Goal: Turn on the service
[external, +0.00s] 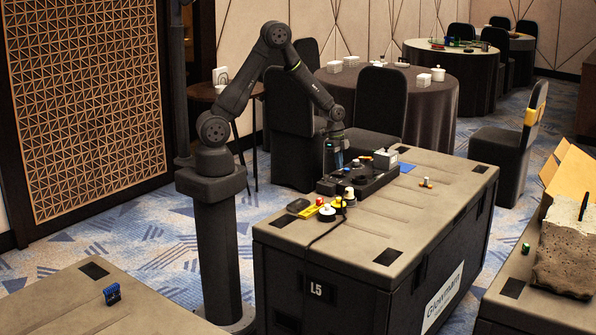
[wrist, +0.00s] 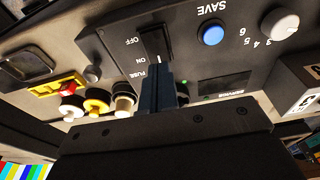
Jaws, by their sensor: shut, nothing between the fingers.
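A dark control panel (external: 372,183) lies on top of a large black case, and it fills the wrist view. A black switch (wrist: 154,40) sits beside the printed words OFF and ON, upside down in the wrist view. A small dark display (wrist: 228,86) with a green light (wrist: 213,84) is to the right of my gripper; its label is too small to read surely. My gripper (wrist: 160,72) is shut and empty, its blue-grey fingertips just below the switch in the picture. Whether they touch the switch I cannot tell. In the external view my gripper (external: 337,164) points down over the panel.
The panel also carries a blue SAVE button (wrist: 212,34) and a pale numbered knob (wrist: 280,23). Red, yellow and white round connectors (wrist: 98,102) stand at the left in the wrist view. A cable (external: 322,238) hangs over the case (external: 425,215); its right part is mostly clear.

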